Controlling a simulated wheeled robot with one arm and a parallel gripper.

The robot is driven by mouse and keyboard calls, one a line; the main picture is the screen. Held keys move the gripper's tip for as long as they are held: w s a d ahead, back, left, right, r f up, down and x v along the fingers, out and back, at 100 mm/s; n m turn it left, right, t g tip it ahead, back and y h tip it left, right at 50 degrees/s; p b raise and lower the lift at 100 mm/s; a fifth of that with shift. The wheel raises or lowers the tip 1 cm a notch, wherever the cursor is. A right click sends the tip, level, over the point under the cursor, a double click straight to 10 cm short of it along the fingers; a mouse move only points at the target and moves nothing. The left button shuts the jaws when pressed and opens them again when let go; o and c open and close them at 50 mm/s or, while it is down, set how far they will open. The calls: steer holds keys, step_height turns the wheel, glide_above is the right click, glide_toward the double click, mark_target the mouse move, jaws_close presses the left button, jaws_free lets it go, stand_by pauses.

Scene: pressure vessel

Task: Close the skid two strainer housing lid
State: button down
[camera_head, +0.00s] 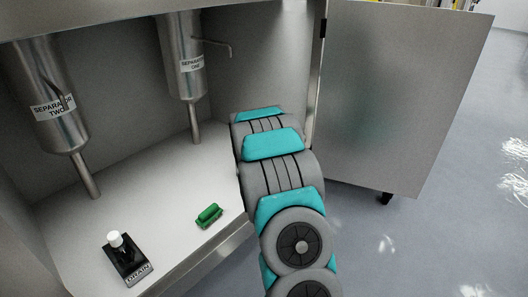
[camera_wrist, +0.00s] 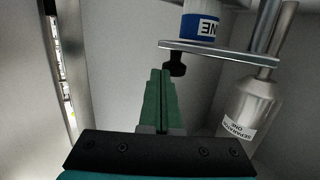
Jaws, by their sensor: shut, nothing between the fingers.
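In the wrist view my gripper (camera_wrist: 160,74) is shut with its two green fingers together and nothing between them. Its tips lie close in the picture to a black knob (camera_wrist: 176,69) below a flat metal bar or plate (camera_wrist: 220,51). I cannot tell whether they touch. I see no strainer housing lid marked for skid two. In the head view my arm reaches into the cabinet and the gripper is hidden.
Separator one (camera_head: 188,66) and separator two (camera_head: 48,95) hang in the cabinet. A drain block with a white knob (camera_head: 125,262) and a green object (camera_head: 209,215) are on the cabinet floor (camera_head: 165,190). The metal cabinet door (camera_head: 400,90) stands open at right.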

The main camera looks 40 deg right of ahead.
steer(key=shift+n+t+y, duration=0.5)
steer(key=shift+n+y, duration=0.2)
steer(key=shift+y, duration=0.2)
steer(key=shift+d+r+x, duration=0.2)
steer(key=shift+x, duration=0.95)
steer(key=shift+d+r+x, duration=0.15)
steer(key=shift+d+x, duration=0.05)
steer(key=shift+x, duration=1)
steer(key=shift+s, duration=0.2)
